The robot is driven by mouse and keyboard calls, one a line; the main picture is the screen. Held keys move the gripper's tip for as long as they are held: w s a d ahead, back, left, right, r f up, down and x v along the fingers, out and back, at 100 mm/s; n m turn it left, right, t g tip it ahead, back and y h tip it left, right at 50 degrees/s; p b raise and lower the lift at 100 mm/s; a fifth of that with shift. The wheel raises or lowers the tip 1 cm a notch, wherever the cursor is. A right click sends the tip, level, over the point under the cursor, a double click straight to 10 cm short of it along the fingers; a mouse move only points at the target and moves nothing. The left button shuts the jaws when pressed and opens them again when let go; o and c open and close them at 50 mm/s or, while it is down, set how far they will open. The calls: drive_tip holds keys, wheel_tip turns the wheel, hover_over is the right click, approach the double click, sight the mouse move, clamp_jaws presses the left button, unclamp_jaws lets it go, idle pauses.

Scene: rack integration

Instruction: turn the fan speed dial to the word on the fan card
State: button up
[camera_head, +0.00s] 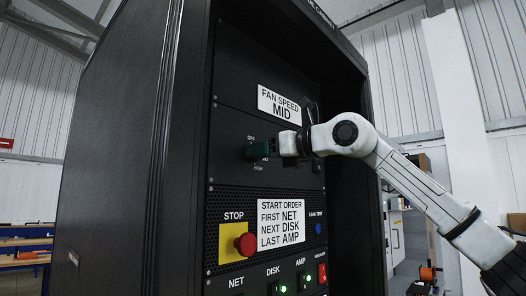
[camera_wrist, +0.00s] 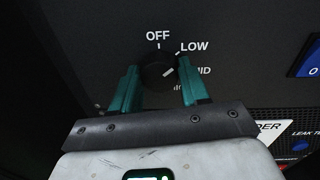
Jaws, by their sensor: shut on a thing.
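The fan card (camera_head: 280,104) is a white label on the rack front that reads FAN SPEED MID. The fan speed dial (camera_wrist: 157,70) is a round black knob in the wrist view, with OFF above it, LOW at its upper right and MID to its right. A lower word is partly hidden by a finger. The knob's white mark points up and right, roughly toward LOW. My gripper (camera_wrist: 160,78) has its green fingers on either side of the knob and is shut on it.
Below are a red STOP button (camera_head: 246,244) on a yellow plate, a START ORDER card (camera_head: 281,222) and switches for NET, DISK and AMP with green lights. A blue LEAK TEST button (camera_head: 318,228) sits to the right. The rack's side frame (camera_head: 355,120) stands close to my arm.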

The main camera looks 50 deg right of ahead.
drive_tip(key=shift+f+m+b, duration=0.1)
drive_tip(key=shift+m+b, duration=0.2)
drive_tip(key=shift+b, duration=0.15)
drive_tip(key=shift+d+m+t+b, duration=0.1)
drive_tip(key=shift+m+t+b, duration=0.2)
drive_tip(key=shift+m+b, duration=4.15)
drive_tip(key=shift+m+h, duration=0.3)
drive_tip(key=shift+m, duration=0.05)
drive_tip(key=o, duration=1)
drive_tip(key=shift+o, duration=0.2)
drive_tip(key=s+b, duration=0.2)
drive_tip(key=s, duration=0.8)
drive_tip(key=shift+s+d+f, duration=0.3)
drive_tip(key=shift+s+d, duration=0.05)
drive_tip(key=shift+d, duration=0.1)
